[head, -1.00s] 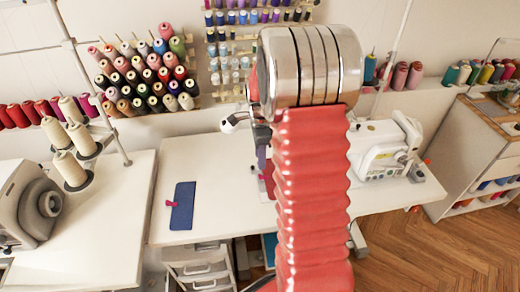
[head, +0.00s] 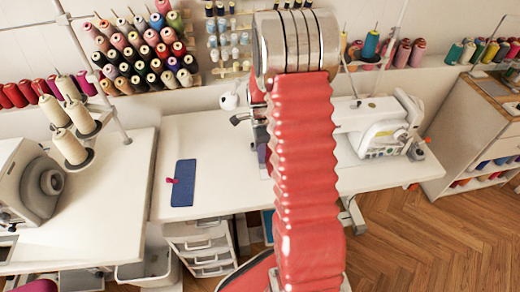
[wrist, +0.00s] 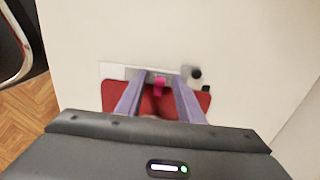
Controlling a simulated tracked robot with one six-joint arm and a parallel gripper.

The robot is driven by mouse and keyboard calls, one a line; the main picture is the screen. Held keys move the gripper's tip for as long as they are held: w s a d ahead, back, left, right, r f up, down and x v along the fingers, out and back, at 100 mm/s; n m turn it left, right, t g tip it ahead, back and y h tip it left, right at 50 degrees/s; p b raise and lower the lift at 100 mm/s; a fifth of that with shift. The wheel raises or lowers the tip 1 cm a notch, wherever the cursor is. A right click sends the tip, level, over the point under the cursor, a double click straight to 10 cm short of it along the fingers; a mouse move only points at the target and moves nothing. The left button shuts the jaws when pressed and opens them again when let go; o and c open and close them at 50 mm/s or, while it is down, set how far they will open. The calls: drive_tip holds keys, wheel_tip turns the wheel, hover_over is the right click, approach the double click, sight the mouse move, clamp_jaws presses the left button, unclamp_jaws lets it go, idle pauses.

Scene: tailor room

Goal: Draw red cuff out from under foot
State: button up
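The red cuff (wrist: 117,96) lies flat on the white table in the wrist view, against a pale metal plate (wrist: 118,72). A pink tab (wrist: 159,86) sits at its far edge. My gripper (wrist: 159,77) has its two purple-grey fingers reaching over the cuff, one on each side of the tab, with gaps between. I cannot tell whether the fingers touch the cloth. The presser foot is not clearly visible. In the head view my red-sleeved arm hides the cuff and most of my gripper. The white sewing machine (head: 385,132) shows right of my arm.
A blue piece of cloth (head: 183,182) with a pink tab lies left on the table (head: 225,140). Cream thread cones (head: 70,146) and another machine (head: 30,175) stand farther left. Drawers (head: 205,245) are below. Wooden floor (head: 430,245) is free at right.

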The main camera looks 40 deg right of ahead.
drive_tip(key=shift+c, duration=0.3)
clamp_jaws()
drive_tip(key=shift+a, duration=0.1)
drive_tip(key=shift+w+a, duration=0.25)
drive_tip(key=shift+a, duration=0.2)
drive_tip(key=shift+w+a, duration=0.2)
drive_tip(key=shift+a, duration=0.25)
drive_tip(key=shift+r, duration=0.15)
drive_tip(key=shift+w+a+r, duration=0.1)
drive_tip(key=shift+r, duration=1)
drive_tip(key=shift+a+r, duration=0.1)
drive_tip(key=shift+r, duration=1)
